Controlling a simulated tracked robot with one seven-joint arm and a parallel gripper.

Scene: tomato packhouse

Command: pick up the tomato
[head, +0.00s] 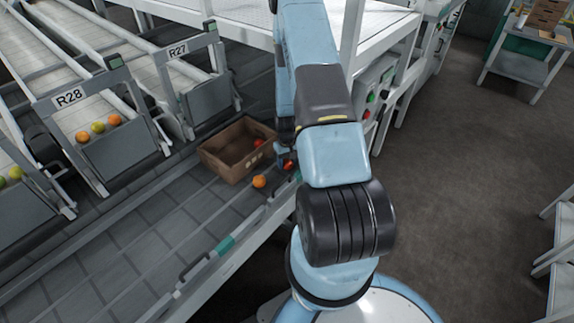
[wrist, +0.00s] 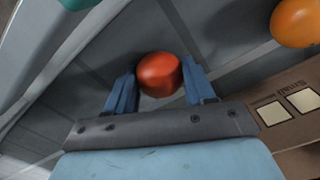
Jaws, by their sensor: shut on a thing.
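A red tomato (wrist: 159,74) sits between the two blue fingers of my gripper (wrist: 157,88) in the wrist view, with a finger against each side. In the head view the red tomato (head: 289,165) shows just right of the cardboard box, at the edge of the conveyor, partly hidden by my gripper (head: 285,154). My gripper is shut on it. I cannot tell whether the tomato touches the conveyor surface.
An open cardboard box (head: 228,171) with a red tomato (head: 258,143) inside stands on the roller conveyor (head: 150,223). It also shows in the wrist view (wrist: 297,133). An orange tomato (head: 259,181) lies in front of it. Lanes R28 and R27 end at the left.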

